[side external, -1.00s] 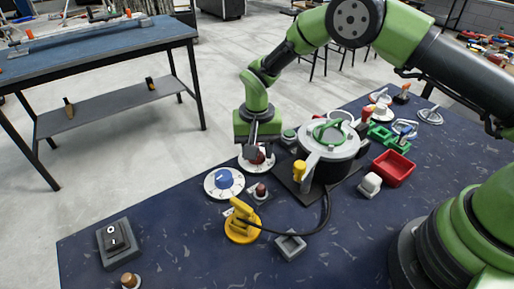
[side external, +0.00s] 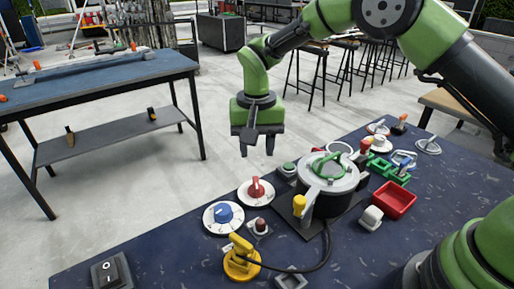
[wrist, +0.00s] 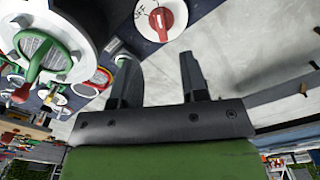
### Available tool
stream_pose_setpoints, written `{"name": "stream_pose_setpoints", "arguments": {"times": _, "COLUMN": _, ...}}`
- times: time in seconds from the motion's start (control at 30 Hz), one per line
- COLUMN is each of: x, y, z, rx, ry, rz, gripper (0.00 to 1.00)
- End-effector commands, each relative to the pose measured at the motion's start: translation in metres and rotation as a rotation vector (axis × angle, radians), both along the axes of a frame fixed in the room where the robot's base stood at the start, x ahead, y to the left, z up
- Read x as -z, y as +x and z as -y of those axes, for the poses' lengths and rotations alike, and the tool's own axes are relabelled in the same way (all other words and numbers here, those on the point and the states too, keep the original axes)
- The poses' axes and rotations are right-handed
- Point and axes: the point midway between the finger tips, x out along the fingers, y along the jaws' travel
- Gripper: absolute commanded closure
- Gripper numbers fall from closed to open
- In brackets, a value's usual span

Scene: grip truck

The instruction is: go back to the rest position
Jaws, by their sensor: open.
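My gripper (side external: 258,148) hangs in the air above the far edge of the blue table, clear of everything on it. Its fingers are apart with nothing between them. Below it stands a white dial with a red knob (side external: 256,190). The dial also shows at the top of the wrist view (wrist: 161,17), beyond my fingers, which are apart there too (wrist: 155,80). My arm reaches in from the right side.
The table (side external: 150,250) holds a blue-knob dial (side external: 222,216), a grey pot-like device with a green handle (side external: 328,178), a yellow device (side external: 241,260), a red tray (side external: 393,199) and a black switch (side external: 110,271). A workbench (side external: 95,85) stands at the back left.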

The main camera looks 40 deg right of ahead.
Motion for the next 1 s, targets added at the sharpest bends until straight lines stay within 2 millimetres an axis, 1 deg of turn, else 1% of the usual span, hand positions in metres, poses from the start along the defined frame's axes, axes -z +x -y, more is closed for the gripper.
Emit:
{"name": "stream_pose_setpoints", "arguments": {"times": 0.07, "x": -0.002, "y": 0.0, "z": 0.0, "rx": 0.0, "ry": 0.002, "rz": 0.003, "gripper": 0.6}}
{"name": "stream_pose_setpoints", "arguments": {"times": 0.17, "x": -0.018, "y": -0.003, "z": 0.003, "rx": -0.005, "ry": 0.014, "rz": 0.023, "gripper": 0.6}}
{"name": "stream_pose_setpoints", "arguments": {"times": 0.27, "x": -0.049, "y": -0.011, "z": 0.011, "rx": -0.017, "ry": 0.035, "rz": 0.066, "gripper": 0.6}}
{"name": "stream_pose_setpoints", "arguments": {"times": 0.3, "x": -0.065, "y": -0.016, "z": 0.015, "rx": -0.022, "ry": 0.047, "rz": 0.09, "gripper": 0.6}}
{"name": "stream_pose_setpoints", "arguments": {"times": 0.37, "x": -0.088, "y": -0.027, "z": 0.021, "rx": -0.033, "ry": 0.062, "rz": 0.126, "gripper": 0.6}}
{"name": "stream_pose_setpoints", "arguments": {"times": 0.4, "x": -0.103, "y": -0.036, "z": 0.025, "rx": -0.041, "ry": 0.073, "rz": 0.152, "gripper": 0.6}}
{"name": "stream_pose_setpoints", "arguments": {"times": 0.47, "x": -0.124, "y": -0.05, "z": 0.032, "rx": -0.053, "ry": 0.087, "rz": 0.19, "gripper": 0.6}}
{"name": "stream_pose_setpoints", "arguments": {"times": 0.5, "x": -0.136, "y": -0.06, "z": 0.036, "rx": -0.06, "ry": 0.095, "rz": 0.217, "gripper": 0.6}}
{"name": "stream_pose_setpoints", "arguments": {"times": 0.57, "x": -0.153, "y": -0.077, "z": 0.042, "rx": -0.071, "ry": 0.105, "rz": 0.256, "gripper": 0.6}}
{"name": "stream_pose_setpoints", "arguments": {"times": 0.6, "x": -0.162, "y": -0.089, "z": 0.045, "rx": -0.079, "ry": 0.113, "rz": 0.283, "gripper": 0.6}}
{"name": "stream_pose_setpoints", "arguments": {"times": 0.67, "x": -0.175, "y": -0.107, "z": 0.051, "rx": -0.091, "ry": 0.119, "rz": 0.325, "gripper": 0.6}}
{"name": "stream_pose_setpoints", "arguments": {"times": 0.7, "x": -0.181, "y": -0.12, "z": 0.054, "rx": -0.098, "ry": 0.124, "rz": 0.352, "gripper": 0.6}}
{"name": "stream_pose_setpoints", "arguments": {"times": 0.83, "x": -0.196, "y": -0.163, "z": 0.063, "rx": -0.124, "ry": 0.131, "rz": 0.443, "gripper": 0.6}}
{"name": "stream_pose_setpoints", "arguments": {"times": 0.9, "x": -0.198, "y": -0.185, "z": 0.067, "rx": -0.136, "ry": 0.132, "rz": 0.493, "gripper": 0.6}}
{"name": "stream_pose_setpoints", "arguments": {"times": 1.0, "x": -0.197, "y": -0.212, "z": 0.07, "rx": -0.152, "ry": 0.129, "rz": 0.554, "gripper": 0.6}}
